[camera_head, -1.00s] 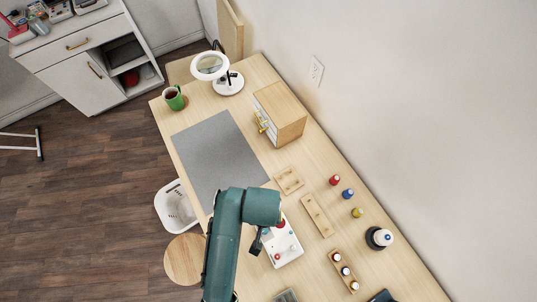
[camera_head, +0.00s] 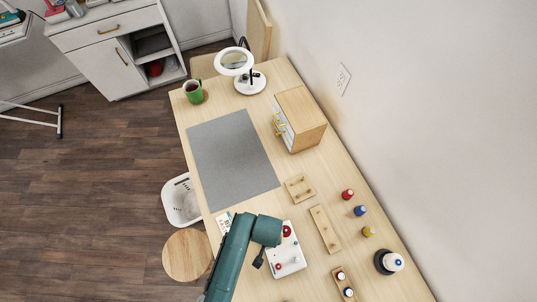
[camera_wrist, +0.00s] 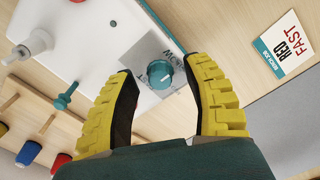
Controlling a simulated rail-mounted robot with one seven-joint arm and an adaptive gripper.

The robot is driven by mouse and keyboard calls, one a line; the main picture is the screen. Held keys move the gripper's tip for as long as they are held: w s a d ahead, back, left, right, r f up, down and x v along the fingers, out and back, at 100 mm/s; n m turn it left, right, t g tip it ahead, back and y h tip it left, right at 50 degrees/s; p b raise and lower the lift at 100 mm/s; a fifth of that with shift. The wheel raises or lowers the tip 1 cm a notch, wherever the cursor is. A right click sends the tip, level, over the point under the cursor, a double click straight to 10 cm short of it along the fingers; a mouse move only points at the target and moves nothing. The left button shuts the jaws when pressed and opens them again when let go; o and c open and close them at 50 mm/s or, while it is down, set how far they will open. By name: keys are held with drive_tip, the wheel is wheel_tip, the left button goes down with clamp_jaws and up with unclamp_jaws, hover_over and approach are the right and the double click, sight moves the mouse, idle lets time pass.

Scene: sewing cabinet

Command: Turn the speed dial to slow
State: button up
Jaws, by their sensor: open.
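The white sewing machine (camera_head: 283,265) lies on the table beside my gripper (camera_head: 259,261); it fills the upper left of the wrist view (camera_wrist: 95,35). A round teal dial (camera_wrist: 160,74) with a light pointer mark sits on it, on a grey label (camera_wrist: 140,50) with partly hidden lettering. My gripper's yellow, black-lined fingers (camera_wrist: 163,80) are open, one on each side of the dial, with gaps showing. I cannot tell whether they are level with it. A card (camera_wrist: 283,46) reading "RED", "FAST" and "BENCH JOB" lies near the machine.
The grey mat (camera_head: 232,155) is clear.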

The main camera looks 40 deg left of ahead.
drive_tip(key=shift+f, duration=0.2)
clamp_jaws()
drive_tip(key=shift+r+m+p, duration=0.2)
drive_tip(key=shift+m+p, duration=0.2)
drive_tip(key=shift+p, duration=0.3)
drive_tip(key=shift+f, duration=0.2)
unclamp_jaws()
wheel_tip(320, 180, up, 12)
